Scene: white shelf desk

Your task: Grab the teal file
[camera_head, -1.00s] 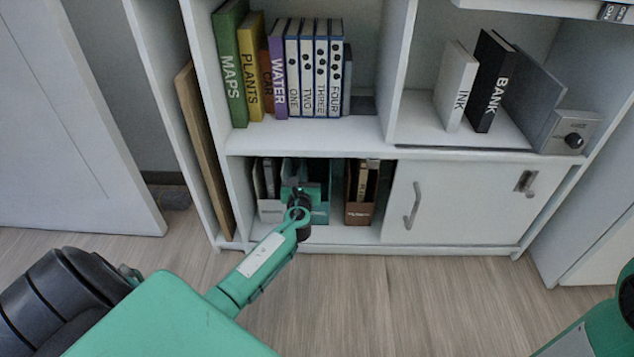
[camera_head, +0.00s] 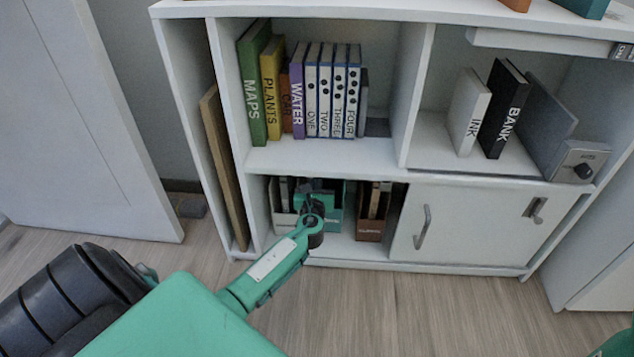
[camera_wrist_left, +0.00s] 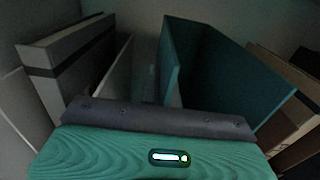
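The teal file (camera_head: 335,204) is an open-topped holder standing in the lower left compartment of the shelf desk, between a grey-white file and a brown file. It also shows in the left wrist view (camera_wrist_left: 240,75), upright at right of centre. My left gripper (camera_head: 313,196) is at the front of that compartment and hides part of the teal file. In the left wrist view the teal gripper body and a dark bar cover the file's lower near part. I cannot see both fingertips, nor whether they touch the file. My right gripper is out of view.
The grey-white file (camera_head: 284,205) stands close on the left and the brown file (camera_head: 371,212) on the right. The shelf board (camera_head: 330,155) with books is directly above. A sliding door (camera_head: 470,230) closes the right side.

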